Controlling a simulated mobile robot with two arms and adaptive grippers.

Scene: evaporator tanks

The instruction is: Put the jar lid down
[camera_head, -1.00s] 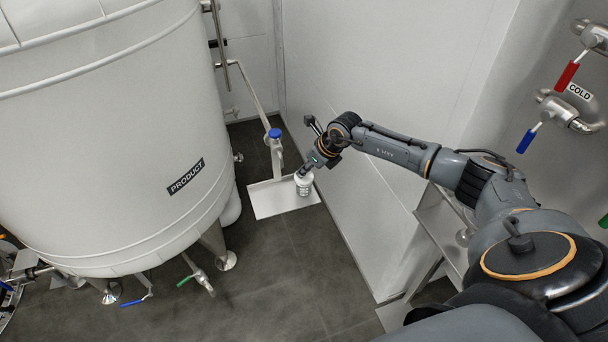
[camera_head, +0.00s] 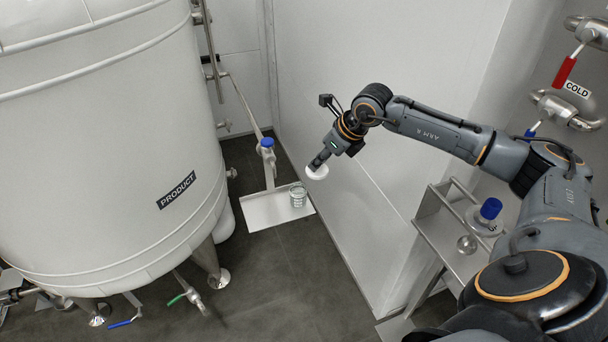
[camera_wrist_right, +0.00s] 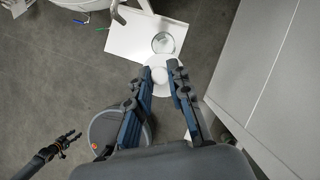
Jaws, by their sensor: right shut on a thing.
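My right gripper (camera_head: 319,164) is shut on the white round jar lid (camera_head: 316,174) and holds it in the air. In the right wrist view the lid (camera_wrist_right: 160,77) sits between the two fingers of the right gripper (camera_wrist_right: 160,68). The clear glass jar (camera_head: 298,196) stands open on the right part of the white tray (camera_head: 258,214), apart from the lid. The jar (camera_wrist_right: 163,43) also shows just beyond the fingertips in the wrist view. What seems to be my left gripper (camera_wrist_right: 66,140) shows small at the lower left there; its jaws are unclear.
A sampling valve with a blue top (camera_head: 267,144) stands over the tray. The big PRODUCT tank (camera_head: 110,150) is at left, the pale wall (camera_head: 370,100) close at right. A metal cart (camera_head: 440,225) with a blue-capped bottle (camera_head: 490,210) is at right. Dark floor (camera_head: 270,270) is free in front.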

